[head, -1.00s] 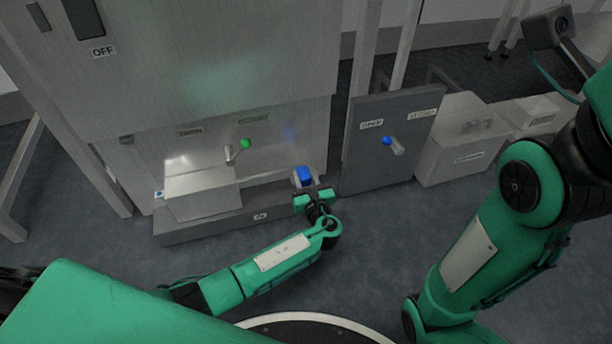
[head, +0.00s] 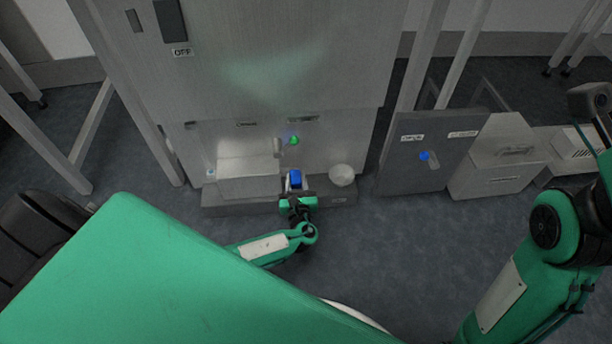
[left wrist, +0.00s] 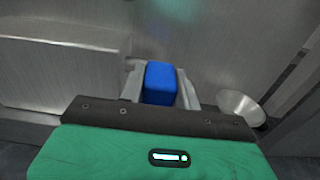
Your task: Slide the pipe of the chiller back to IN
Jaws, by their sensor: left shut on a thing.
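The chiller is the tall steel cabinet (head: 240,70) in the head view, with a low grey base ledge (head: 240,200) at its foot. A blue block (head: 295,178), seemingly the grip of the pipe, stands in front of the cabinet above the ledge. My left gripper (head: 296,190) is shut on it. In the left wrist view the blue block (left wrist: 159,83) sits between my left gripper's grey fingers (left wrist: 160,92). The pipe itself is mostly hidden behind the gripper. A pale round bowl or funnel (head: 342,175) is right of the gripper. My right gripper is out of view.
A lever with a green knob (head: 294,140) is on the cabinet above the blue block. A steel box (head: 250,185) juts out left of the gripper. A dark panel (head: 400,180) with a blue-knobbed lever stands at the right. The floor in front is clear.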

